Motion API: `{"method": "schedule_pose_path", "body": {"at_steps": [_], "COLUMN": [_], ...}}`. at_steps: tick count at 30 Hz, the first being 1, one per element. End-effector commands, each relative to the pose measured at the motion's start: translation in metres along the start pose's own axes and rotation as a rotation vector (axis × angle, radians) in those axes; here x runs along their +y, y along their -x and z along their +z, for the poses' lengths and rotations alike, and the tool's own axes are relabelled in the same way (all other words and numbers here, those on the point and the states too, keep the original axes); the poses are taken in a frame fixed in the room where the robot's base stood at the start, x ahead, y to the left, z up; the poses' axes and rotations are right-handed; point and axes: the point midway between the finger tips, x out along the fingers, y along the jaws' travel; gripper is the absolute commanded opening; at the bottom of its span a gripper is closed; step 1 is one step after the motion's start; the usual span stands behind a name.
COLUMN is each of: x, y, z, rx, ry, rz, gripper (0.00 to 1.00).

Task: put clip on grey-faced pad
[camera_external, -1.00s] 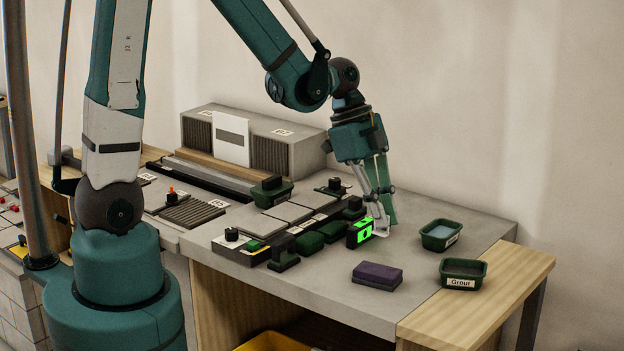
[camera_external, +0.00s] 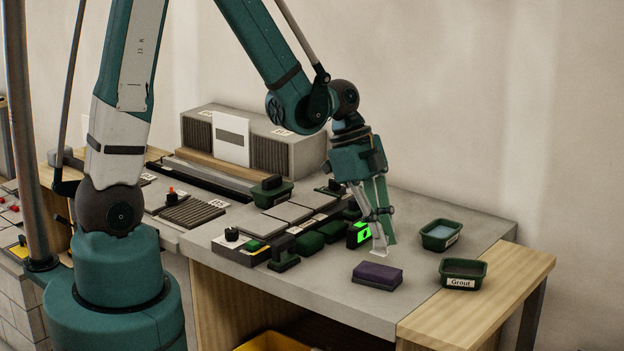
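My gripper (camera_external: 379,246) points down over the front right part of the grey worktop, just behind the purple block. A small whitish clip (camera_external: 379,254) with a flat foot shows at its fingertips, and the fingers appear closed on it. The clip is close above the worktop; whether it touches cannot be told. The purple block (camera_external: 377,275) has a darker lower layer and lies in front of the clip, apart from it. Dark green pads (camera_external: 310,242) lie left of my gripper. I cannot tell which pad is grey-faced.
A black device with a bright green face (camera_external: 359,234) stands just left of my gripper, partly hidden by it. Two green tubs stand at the right, one blue inside (camera_external: 441,235), one labelled Grout (camera_external: 463,273). Grey tiles (camera_external: 289,212) lie behind.

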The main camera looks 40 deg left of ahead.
Motion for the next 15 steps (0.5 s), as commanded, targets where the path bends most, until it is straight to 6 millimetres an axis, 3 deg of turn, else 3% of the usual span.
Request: {"method": "schedule_pose_path", "body": {"at_steps": [15], "x": [0.0], "y": [-0.033], "z": [0.014], "rx": [0.0], "ry": [0.0], "rz": [0.0], "gripper": [0.0]}}
